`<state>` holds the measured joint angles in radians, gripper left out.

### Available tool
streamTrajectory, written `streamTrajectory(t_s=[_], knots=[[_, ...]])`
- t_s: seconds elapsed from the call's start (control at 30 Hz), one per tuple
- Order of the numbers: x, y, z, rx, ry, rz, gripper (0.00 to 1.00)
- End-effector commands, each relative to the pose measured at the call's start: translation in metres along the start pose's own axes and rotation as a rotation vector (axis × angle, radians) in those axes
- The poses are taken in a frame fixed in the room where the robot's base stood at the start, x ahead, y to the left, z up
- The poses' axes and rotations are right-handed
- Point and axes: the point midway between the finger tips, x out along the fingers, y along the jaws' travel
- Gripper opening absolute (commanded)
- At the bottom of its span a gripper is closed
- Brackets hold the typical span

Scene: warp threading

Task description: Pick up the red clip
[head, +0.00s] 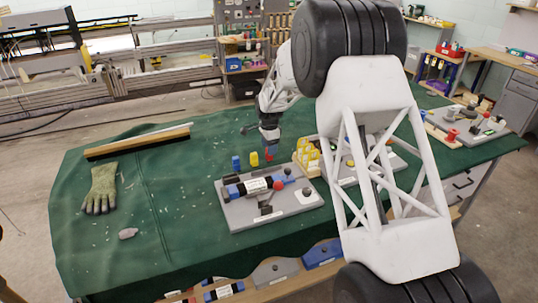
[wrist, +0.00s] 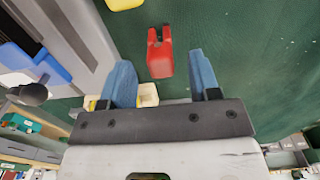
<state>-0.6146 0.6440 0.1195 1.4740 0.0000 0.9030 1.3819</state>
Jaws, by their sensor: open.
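The red clip (wrist: 160,54) stands on the green cloth, its forked end toward the top of the wrist view. My gripper (wrist: 161,62) is open, with one blue finger on each side of the clip in that picture. Gaps show on both sides and I see no contact. In the head view my gripper (head: 269,144) is right above the red clip (head: 269,156), which is small and partly hidden there. How far the fingertips are above the cloth is hard to tell.
A yellow clip (head: 254,159) and a blue clip (head: 236,162) stand just left of the red one. A grey fixture board (head: 240,213) lies in front, and a yellow rack (head: 307,156) stands to the right. The cloth's left part holds a glove (head: 101,188) and a brush (head: 138,143).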

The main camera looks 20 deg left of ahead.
Motion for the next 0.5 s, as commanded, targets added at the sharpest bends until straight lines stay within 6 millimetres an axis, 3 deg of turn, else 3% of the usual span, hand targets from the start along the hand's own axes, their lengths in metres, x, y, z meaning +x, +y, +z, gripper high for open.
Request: streamTrajectory(t_s=[0.3,0.5], knots=[[0.033,-0.001,0.0,0.0,0.0,0.001,0.56],[0.039,-0.001,0.0,0.0,0.0,0.001,0.56]])
